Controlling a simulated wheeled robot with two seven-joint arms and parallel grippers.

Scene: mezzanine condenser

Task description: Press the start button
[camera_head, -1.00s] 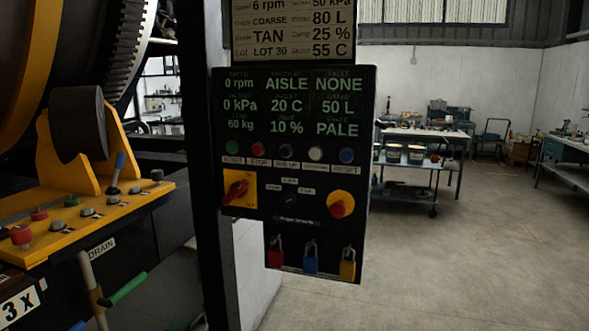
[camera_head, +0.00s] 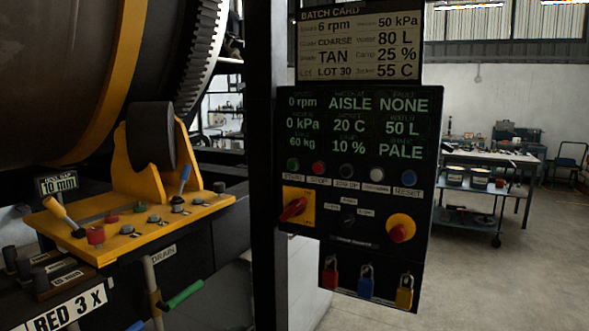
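The green start button (camera_head: 293,165) is at the left end of a row of buttons on the black control panel (camera_head: 262,140). Its label below is small and blurred, but seems to read START. To its right are a red button (camera_head: 318,168), a dark button (camera_head: 346,171), a white button (camera_head: 377,174) and a blue button (camera_head: 409,178). The panel's display (camera_head: 358,122) reads 0 rpm, AISLE, NONE, 0 kPa, 20 C, 50 L, 60 kg, 10 % and PALE. Neither of my grippers is in view.
Below the buttons are a red rotary switch (camera_head: 293,208), a red knob on yellow (camera_head: 401,229) and hanging padlocks (camera_head: 365,281). A yellow lever console (camera_head: 130,235) and large drum (camera_head: 60,70) stand left. A batch card (camera_head: 358,42) hangs above. Floor is open at right (camera_head: 500,290).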

